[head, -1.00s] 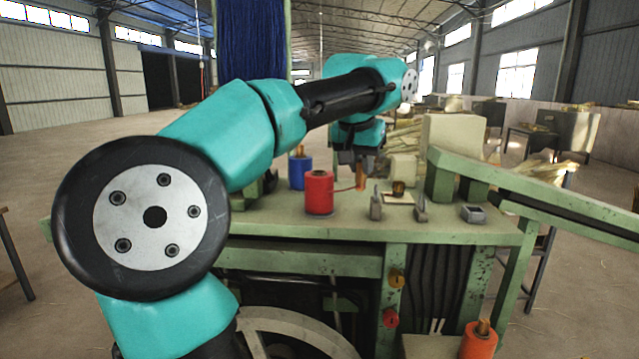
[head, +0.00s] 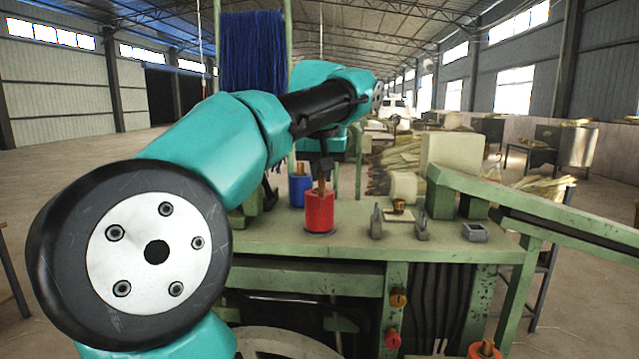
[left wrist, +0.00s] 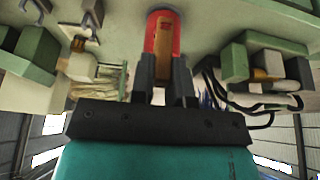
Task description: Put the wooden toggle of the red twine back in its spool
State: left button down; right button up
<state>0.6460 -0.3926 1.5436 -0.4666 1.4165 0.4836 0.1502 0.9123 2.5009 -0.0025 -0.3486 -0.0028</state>
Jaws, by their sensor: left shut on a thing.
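The red twine spool (head: 319,212) stands upright on the green bench. My left gripper (head: 322,172) is just above its top, shut on the wooden toggle (head: 322,187). The toggle points down at the spool's top. In the left wrist view, my left gripper (left wrist: 166,85) has a finger on each side of the toggle (left wrist: 163,60), with the red spool (left wrist: 152,32) right behind it. I cannot tell whether the toggle's lower end is inside the spool or only over it. My right gripper is not in view.
A blue spool (head: 298,190) with its own toggle stands close behind the red one. Small metal guides (head: 421,227) and a grey box (head: 474,232) sit to the right on the bench (head: 350,246). An orange spool (head: 484,350) is low at the right. The bench front is clear.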

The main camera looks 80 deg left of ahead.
pick_arm(q)
jog(key=w+a, duration=0.1)
jog(key=a, duration=0.3)
jog(key=w+a+f, duration=0.1)
jog(key=a, duration=0.4)
jog(key=w+a, duration=0.1)
jog(key=a, duration=0.3)
jog(key=shift+a+f, duration=0.15)
jog(key=shift+a, duration=0.15)
jog(key=shift+f, duration=0.1)
jog(key=shift+f, duration=1.65)
jog(key=shift+f, duration=0.15)
jog(key=c, duration=1.1)
grip_release()
jog(key=v, duration=1.2)
